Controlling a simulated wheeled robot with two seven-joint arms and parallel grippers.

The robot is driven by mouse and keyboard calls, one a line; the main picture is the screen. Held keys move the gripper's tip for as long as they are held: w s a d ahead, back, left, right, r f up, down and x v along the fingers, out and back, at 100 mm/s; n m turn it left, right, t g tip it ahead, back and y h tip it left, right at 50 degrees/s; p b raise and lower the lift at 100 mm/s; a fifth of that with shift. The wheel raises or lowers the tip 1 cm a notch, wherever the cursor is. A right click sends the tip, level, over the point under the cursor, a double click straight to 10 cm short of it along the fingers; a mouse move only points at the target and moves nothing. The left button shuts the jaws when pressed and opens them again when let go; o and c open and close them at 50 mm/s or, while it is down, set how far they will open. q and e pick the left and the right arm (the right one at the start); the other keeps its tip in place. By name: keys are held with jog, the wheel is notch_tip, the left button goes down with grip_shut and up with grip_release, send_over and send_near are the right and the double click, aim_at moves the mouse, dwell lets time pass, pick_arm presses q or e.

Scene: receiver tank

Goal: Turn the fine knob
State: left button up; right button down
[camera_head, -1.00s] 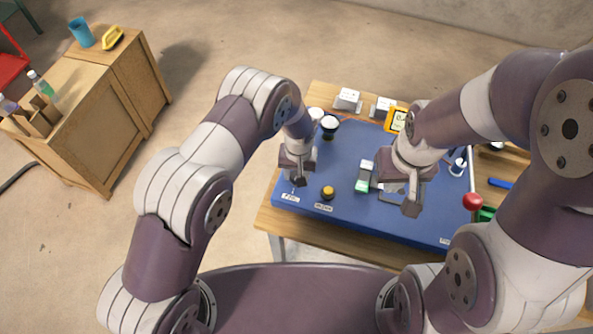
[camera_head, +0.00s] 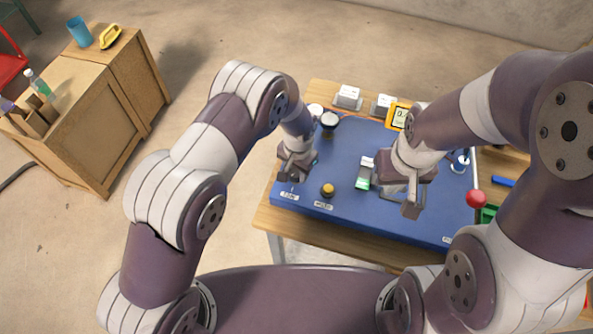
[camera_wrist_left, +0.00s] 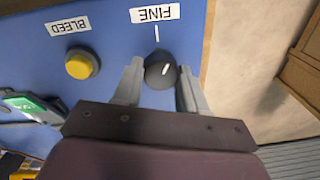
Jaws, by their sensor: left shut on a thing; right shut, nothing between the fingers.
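The fine knob (camera_wrist_left: 160,71) is black and round with a white pointer line, at the top middle of the left wrist view. Its pointer leans up and right of the white tick on the blue panel by the FINE label (camera_wrist_left: 155,13). My left gripper (camera_wrist_left: 160,80) is shut on the knob, a finger on each side. In the head view my left gripper (camera_head: 294,178) is at the panel's near left corner and hides the knob. My right gripper (camera_head: 411,209) is shut and empty over the middle right of the blue panel (camera_head: 330,235).
A yellow bleed button (camera_wrist_left: 82,64) lies beside the knob. A green-lit meter (camera_head: 363,175) sits mid-panel, and an orange-framed display (camera_head: 399,116) stands at the back. A red ball-topped lever (camera_head: 476,199) is to the right of my right gripper.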

aim_at(296, 174)
pick_arm(q)
jog(key=m+b, duration=0.1)
jog(key=m, duration=0.5)
jog(key=m+b, duration=0.1)
jog(key=m, duration=0.5)
jog(key=shift+r+m, duration=0.15)
jog(key=shift+m, duration=0.15)
jog(key=shift+h, duration=0.3)
jog(key=o, duration=1.1)
jog(key=shift+c, duration=0.2)
jog(key=shift+s, duration=0.1)
notch_tip(296, 174, up, 13)
jog(key=b, duration=0.2)
jog(key=shift+s+a+f+b, duration=0.15)
jog(key=shift+s+f+b, duration=0.05)
jog(key=shift+b, duration=0.15)
